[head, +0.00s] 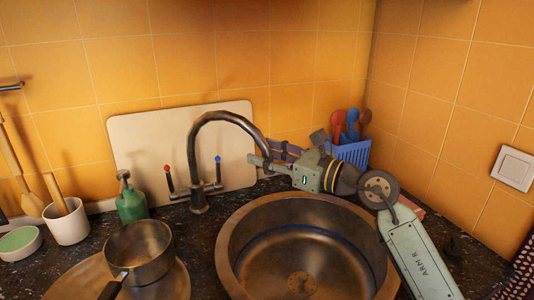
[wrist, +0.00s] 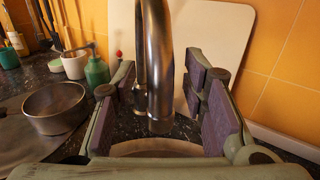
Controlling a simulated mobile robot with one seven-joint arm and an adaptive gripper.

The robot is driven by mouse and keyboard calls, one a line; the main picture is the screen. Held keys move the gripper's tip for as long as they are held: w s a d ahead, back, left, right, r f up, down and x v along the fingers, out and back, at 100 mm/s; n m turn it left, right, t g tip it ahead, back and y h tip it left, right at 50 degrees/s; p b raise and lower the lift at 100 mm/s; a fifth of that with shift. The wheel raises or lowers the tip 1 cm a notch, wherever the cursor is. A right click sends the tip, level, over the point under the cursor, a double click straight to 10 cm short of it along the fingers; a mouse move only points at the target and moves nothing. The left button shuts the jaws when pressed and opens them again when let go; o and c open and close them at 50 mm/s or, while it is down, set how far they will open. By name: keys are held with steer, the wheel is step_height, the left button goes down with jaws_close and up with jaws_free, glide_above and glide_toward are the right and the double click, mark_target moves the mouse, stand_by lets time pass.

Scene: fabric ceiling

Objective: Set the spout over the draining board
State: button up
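My gripper (head: 272,157) is at the spout's outlet end, from the right. In the wrist view the spout (wrist: 160,60) hangs between the two open, purple-padded fingers of my gripper (wrist: 165,80), with gaps to the pads. The round draining board (head: 70,283) lies left of the basin, with a metal saucepan (head: 140,255) on it. The outlet is partly hidden by my gripper in the head view.
Red and blue tap handles (head: 168,178) flank the tap base. A pale board (head: 130,135) leans on the tiles behind. A green bottle (head: 131,200) and white pot (head: 67,222) stand at left. A blue utensil basket (head: 352,152) stands behind my arm.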

steer(key=shift+c, duration=0.3)
jaws_close()
stand_by(0.5)
